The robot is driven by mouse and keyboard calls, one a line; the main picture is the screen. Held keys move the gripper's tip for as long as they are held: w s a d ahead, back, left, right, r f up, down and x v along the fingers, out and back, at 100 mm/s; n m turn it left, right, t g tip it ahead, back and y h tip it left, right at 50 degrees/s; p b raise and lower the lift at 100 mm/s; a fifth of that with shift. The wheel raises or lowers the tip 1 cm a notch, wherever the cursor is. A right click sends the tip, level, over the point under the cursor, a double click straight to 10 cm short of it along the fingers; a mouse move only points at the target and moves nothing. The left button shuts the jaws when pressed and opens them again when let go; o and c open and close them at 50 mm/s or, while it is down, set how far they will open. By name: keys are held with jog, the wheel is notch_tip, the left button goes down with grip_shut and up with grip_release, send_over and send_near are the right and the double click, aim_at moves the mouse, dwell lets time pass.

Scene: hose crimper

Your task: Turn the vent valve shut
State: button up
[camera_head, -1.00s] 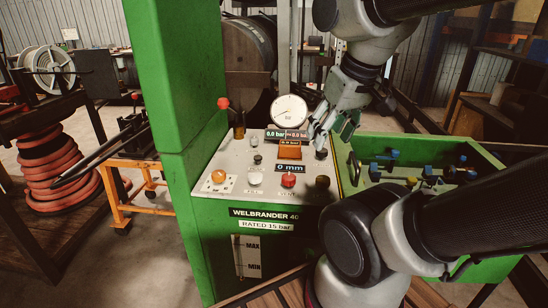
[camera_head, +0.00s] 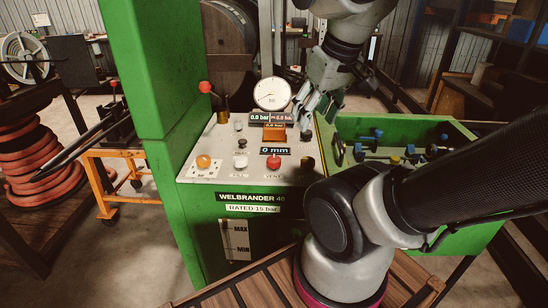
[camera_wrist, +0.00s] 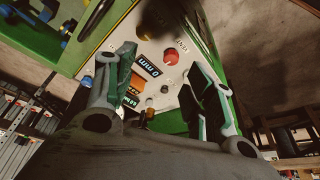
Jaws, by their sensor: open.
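The control panel (camera_head: 216,172) of the green machine holds several knobs. A red round knob (camera_head: 274,161) sits at its front, above a small label that appears to read VENT; it also shows in the wrist view (camera_wrist: 171,57). Its turn angle is too small to read. My gripper (camera_head: 305,117) is over the panel's back right edge, behind and to the right of the red knob and apart from it. In the wrist view my gripper (camera_wrist: 160,65) has its fingers wide apart, with nothing between them, and the panel shows beyond.
A pressure gauge (camera_head: 272,94) and displays stand behind the knobs. A dark knob (camera_head: 308,163) is right of the red one, a white knob (camera_head: 240,161) left. A green bin (camera_head: 390,127) with blue-handled parts adjoins the right. A red-tipped lever (camera_head: 205,87) rises at the left.

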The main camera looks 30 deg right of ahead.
jog(key=w+d+f+m+g+y, duration=0.1)
jog(key=w+d+f+m+g, duration=0.1)
jog(key=w+f+m+g, duration=0.3)
jog(key=m+y, duration=0.4)
jog(key=m, duration=0.7)
send_near(274, 158)
jog(key=a+f, duration=0.1)
jog(key=shift+h, duration=0.3)
jog(key=x, duration=0.7)
jog(key=shift+a+f, duration=0.1)
jog(key=shift+f, duration=0.25)
jog(key=c, duration=1)
